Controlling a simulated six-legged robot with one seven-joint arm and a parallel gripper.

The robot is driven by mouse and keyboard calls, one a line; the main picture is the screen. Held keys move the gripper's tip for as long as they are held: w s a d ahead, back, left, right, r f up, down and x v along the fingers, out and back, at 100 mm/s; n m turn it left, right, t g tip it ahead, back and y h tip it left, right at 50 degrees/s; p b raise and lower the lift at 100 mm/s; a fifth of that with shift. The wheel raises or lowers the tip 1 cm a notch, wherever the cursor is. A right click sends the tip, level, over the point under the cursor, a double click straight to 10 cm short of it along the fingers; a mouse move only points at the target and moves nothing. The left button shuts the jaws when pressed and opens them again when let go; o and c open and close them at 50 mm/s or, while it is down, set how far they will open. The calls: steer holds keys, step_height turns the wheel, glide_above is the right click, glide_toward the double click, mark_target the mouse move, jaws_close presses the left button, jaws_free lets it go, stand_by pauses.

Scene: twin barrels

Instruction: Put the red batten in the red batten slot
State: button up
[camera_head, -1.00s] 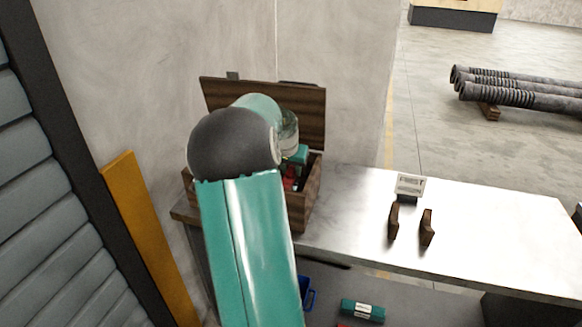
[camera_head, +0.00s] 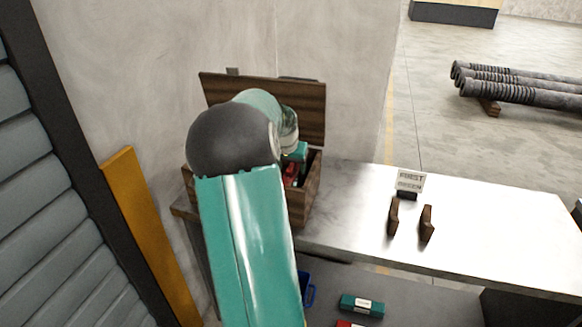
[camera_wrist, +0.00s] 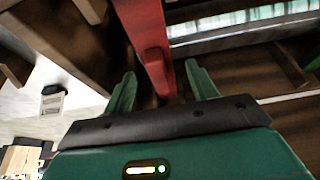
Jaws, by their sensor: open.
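The red batten (camera_wrist: 150,40) shows in the wrist view as a long red bar running between the two green fingers of my gripper (camera_wrist: 160,84). The fingers are open, one on each side of the bar, and I cannot tell whether either touches it. In the head view, red (camera_head: 291,174) shows inside the open wooden box (camera_head: 306,192), beside my gripper, which is mostly hidden behind my arm. On the metal bench, two dark wooden posts (camera_head: 426,224) stand before a small sign (camera_head: 410,181) that seems to read "FOREST GREEN". I see no slot marked red.
The metal bench (camera_head: 500,215) is clear right of the posts. The box's raised lid (camera_head: 310,110) stands behind my arm. A green labelled piece (camera_head: 362,307), a red piece (camera_head: 349,324) and a blue container (camera_head: 308,290) sit below. Pipes (camera_head: 525,92) lie on the floor behind.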

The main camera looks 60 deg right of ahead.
steer(key=v, duration=1.3)
steer(key=w+a+r+n+t+y, duration=0.1)
steer(key=w+a+n, duration=0.2)
steer(key=a, duration=0.6)
steer(key=w+a+r+n+t+y, duration=0.1)
steer(key=w+a+n+t, duration=0.15)
steer(key=a, duration=0.75)
steer(key=w+a+r+n, duration=0.1)
steer(key=w+a+n, duration=0.15)
steer(key=a, duration=0.65)
steer(key=s+a+f+n+y, duration=0.1)
steer(key=s+a+n, duration=0.3)
steer(key=a, duration=0.8)
steer(key=s+a+f+n+t+y, duration=0.1)
steer(key=s+a+f+n, duration=0.2)
steer(key=a, duration=0.9)
steer(key=shift+s+a+n, duration=0.2)
steer(key=shift+s+n, duration=0.2)
steer(key=shift+n, duration=0.2)
steer(key=shift+f+t, duration=0.1)
steer(key=shift+t, duration=0.15)
steer(key=c, duration=0.5)
steer(key=shift+o, duration=0.2)
steer(key=shift+d, duration=0.15)
